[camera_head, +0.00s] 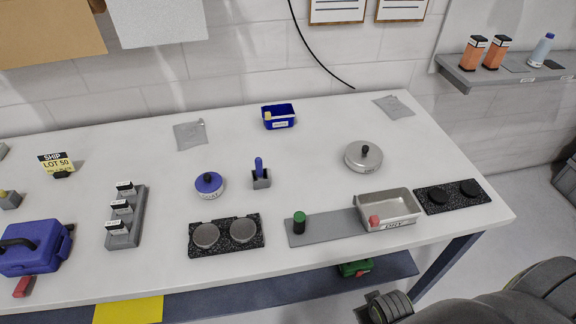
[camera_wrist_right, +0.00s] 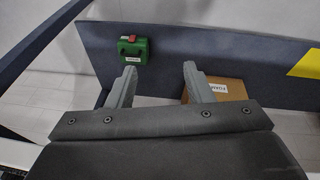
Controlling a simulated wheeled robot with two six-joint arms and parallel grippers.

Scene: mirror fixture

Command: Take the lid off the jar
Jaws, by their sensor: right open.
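The jar (camera_head: 211,194) is a small round pale vessel standing upright on the white table, left of centre in the head view. Its blue lid (camera_head: 201,182) with a dark knob sits on top of it. My right gripper (camera_wrist_right: 158,82) is open and empty in the right wrist view, its two fingers apart. That view faces the lower shelf and floor, and the jar is not in it. My right arm is at the lower right of the head view, away from the jar. My left gripper is in neither view.
A blue upright handle in a grey holder (camera_head: 261,181) stands right of the jar. A double burner plate (camera_head: 226,236) lies in front. Bare table surrounds the jar.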

